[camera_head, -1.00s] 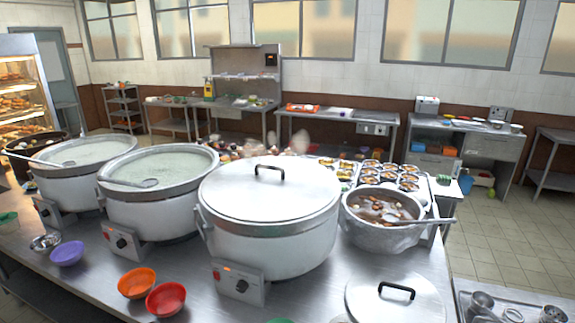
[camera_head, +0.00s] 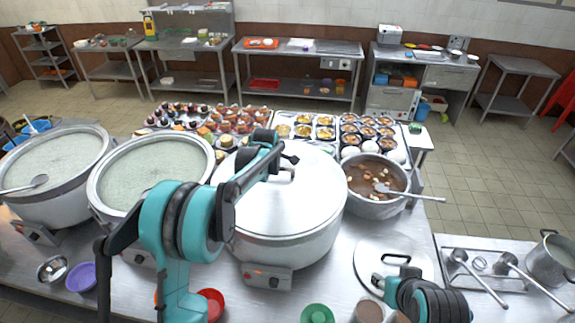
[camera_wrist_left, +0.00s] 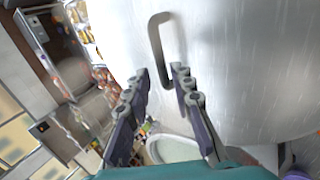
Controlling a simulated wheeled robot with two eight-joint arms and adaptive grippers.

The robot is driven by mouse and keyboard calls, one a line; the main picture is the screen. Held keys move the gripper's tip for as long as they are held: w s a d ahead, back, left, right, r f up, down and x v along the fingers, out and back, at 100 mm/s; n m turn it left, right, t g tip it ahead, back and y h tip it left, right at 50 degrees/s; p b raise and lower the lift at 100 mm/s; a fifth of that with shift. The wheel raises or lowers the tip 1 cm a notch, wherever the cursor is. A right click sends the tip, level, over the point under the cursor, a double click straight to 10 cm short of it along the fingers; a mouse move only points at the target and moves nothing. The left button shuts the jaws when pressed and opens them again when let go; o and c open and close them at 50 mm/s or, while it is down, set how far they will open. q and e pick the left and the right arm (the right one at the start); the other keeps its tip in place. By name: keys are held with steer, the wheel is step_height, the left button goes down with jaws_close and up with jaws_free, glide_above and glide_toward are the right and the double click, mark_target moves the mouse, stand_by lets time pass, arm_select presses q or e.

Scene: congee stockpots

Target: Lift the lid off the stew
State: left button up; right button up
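A large white pot (camera_head: 285,245) in the middle of the counter wears a round pale lid (camera_head: 255,205) with a dark arched handle (camera_head: 284,174). The lid fills much of the left wrist view (camera_wrist_left: 240,70), with its handle (camera_wrist_left: 158,50) just ahead of the fingertips. My left gripper (camera_wrist_left: 155,84) is open and empty, its fingers spread close to the handle, not closed around it. In the head view, my left arm partly covers pot and lid. My right gripper (camera_head: 384,283) is low at the right, over a lid lying on the counter; its fingers are largely hidden.
An open pot of brown stew (camera_head: 375,178) with a ladle stands right of the lidded pot. Two open congee pots stand left. A flat lid (camera_head: 365,255) lies on the counter front right. Purple (camera_head: 80,277), red (camera_head: 210,303) and green bowls sit along the front. Food trays are behind.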

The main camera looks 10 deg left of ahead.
mark_target(280, 169)
arm_select(q)
steer(key=shift+w+d+f, duration=0.2)
steer(key=shift+w, duration=0.05)
steer(key=p+x, duration=0.1)
steer(key=x, duration=0.6)
steer(key=shift+f, duration=0.1)
steer(key=shift+s, duration=0.1)
steer(key=shift+c, duration=0.3)
jaws_close()
